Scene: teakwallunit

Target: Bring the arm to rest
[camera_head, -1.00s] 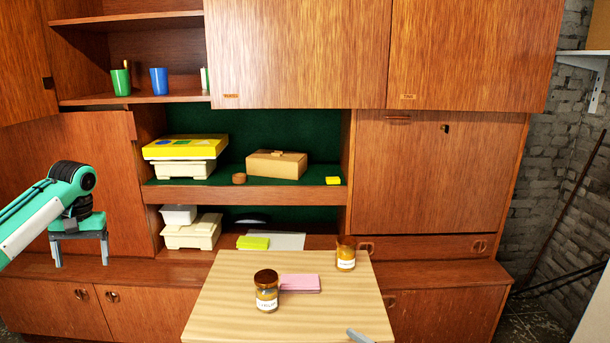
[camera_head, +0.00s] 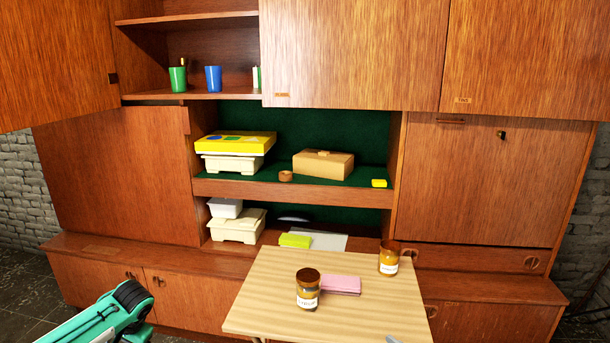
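My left arm (camera_head: 105,318) is at the bottom left of the head view, low in front of the wall unit's base cabinets. Its green links and a dark round joint show. The fingers of my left gripper are not visible, so I cannot see whether they hold anything. My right arm and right gripper are not in view.
A light wood table (camera_head: 275,290) carries two brown-lidded jars, a nearer one (camera_head: 308,290) and a farther one (camera_head: 389,258), and a pink pad (camera_head: 341,285). A grey piece (camera_head: 392,340) shows at the bottom edge. The teak wall unit (camera_head: 120,180) stands behind, with boxes and cups.

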